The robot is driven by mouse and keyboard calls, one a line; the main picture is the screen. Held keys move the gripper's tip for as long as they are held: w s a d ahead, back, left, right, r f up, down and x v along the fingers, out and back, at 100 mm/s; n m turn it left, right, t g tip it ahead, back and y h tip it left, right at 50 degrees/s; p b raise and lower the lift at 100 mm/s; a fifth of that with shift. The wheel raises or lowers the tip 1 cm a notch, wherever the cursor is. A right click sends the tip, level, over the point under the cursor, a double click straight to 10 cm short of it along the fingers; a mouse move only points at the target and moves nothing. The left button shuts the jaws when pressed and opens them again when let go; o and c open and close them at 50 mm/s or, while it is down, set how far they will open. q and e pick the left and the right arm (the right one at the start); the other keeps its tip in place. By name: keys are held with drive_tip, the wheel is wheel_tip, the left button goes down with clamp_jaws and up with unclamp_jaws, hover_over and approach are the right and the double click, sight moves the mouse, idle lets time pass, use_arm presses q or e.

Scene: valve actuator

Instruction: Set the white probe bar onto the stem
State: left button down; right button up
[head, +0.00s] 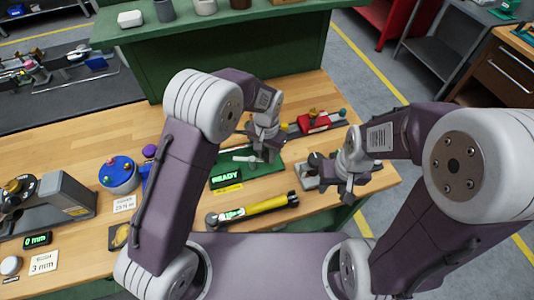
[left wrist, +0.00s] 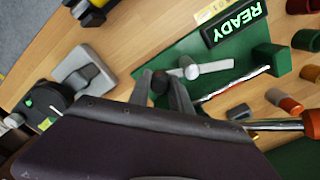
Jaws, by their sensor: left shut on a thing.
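My left gripper (head: 264,156) is low over the green board (head: 232,168). In the left wrist view (left wrist: 168,92) its two fingers close around the dark end of the white probe bar (left wrist: 212,68). The bar lies roughly level and reaches out past one finger; it also shows in the head view (head: 245,158). A pale round piece sits along the bar near the fingers. The stem cannot be told apart from the bar and fingers. My right gripper (head: 346,190) hangs near a grey-based fixture (head: 310,180) at the right; its jaw opening is unclear.
A READY display (head: 225,176) stands at the green board's front edge. A red block (head: 314,122) is behind, on a dark rail.

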use_arm(q)
drive_tip(key=m, duration=0.1)
drive_tip(key=s+m, duration=0.1)
drive_tip(key=m, duration=0.1)
drive_tip(key=shift+s+a+m+p, duration=0.15)
drive_tip(key=shift+s+m+p, duration=0.1)
drive_tip(key=shift+m+p, duration=0.1)
drive_tip(key=shift+s+a+m+p, duration=0.25)
drive_tip(key=shift+s+a+m, duration=0.25)
drive_tip(key=shift+m, duration=1.15)
drive_tip(key=shift+s+a+m+p, duration=0.2)
drive_tip(key=shift+s+a+m, duration=0.3)
drive_tip(key=shift+m, duration=1.15)
drive_tip(key=shift+s+a+m+p, duration=0.25)
drive_tip(key=shift+s+a+m, duration=0.25)
drive_tip(key=shift+m, duration=1.15)
drive_tip(key=shift+w, duration=0.1)
drive_tip(key=c, duration=1.2)
unclamp_jaws()
drive_tip(key=shift+a, duration=0.1)
drive_tip(key=shift+r, duration=0.1)
